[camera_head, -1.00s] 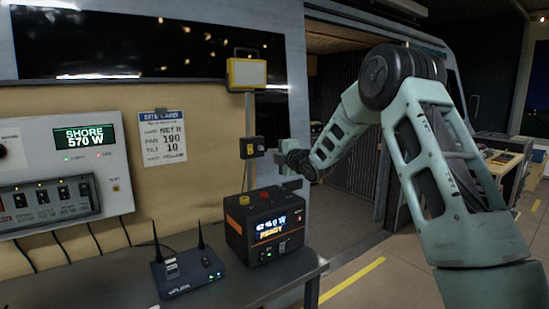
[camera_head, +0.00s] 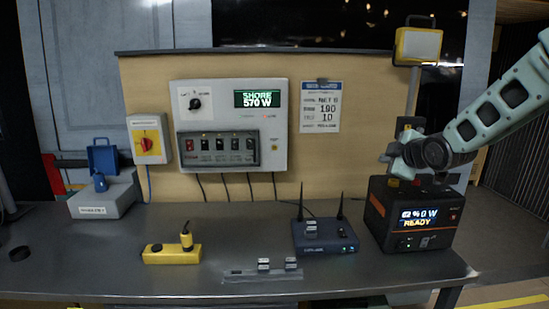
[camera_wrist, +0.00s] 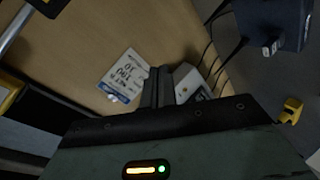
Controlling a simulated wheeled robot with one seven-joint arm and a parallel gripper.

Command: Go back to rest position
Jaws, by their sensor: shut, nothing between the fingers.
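My gripper (camera_head: 396,160) is at the right in the head view, just above the black power station (camera_head: 412,218) and in front of the lamp's pole. My arm reaches in from the right edge. In the wrist view my gripper (camera_wrist: 158,72) shows its two dark fingers together, with nothing between them. The site card (camera_wrist: 124,76) and a corner of the grey power panel (camera_wrist: 190,84) lie beyond the fingers.
The metal bench (camera_head: 200,285) holds a blue router (camera_head: 325,238), a yellow block (camera_head: 172,254) and a grey box (camera_head: 103,198). A yellow lamp (camera_head: 418,45) stands above the gripper. Open floor (camera_head: 505,285) lies at the right.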

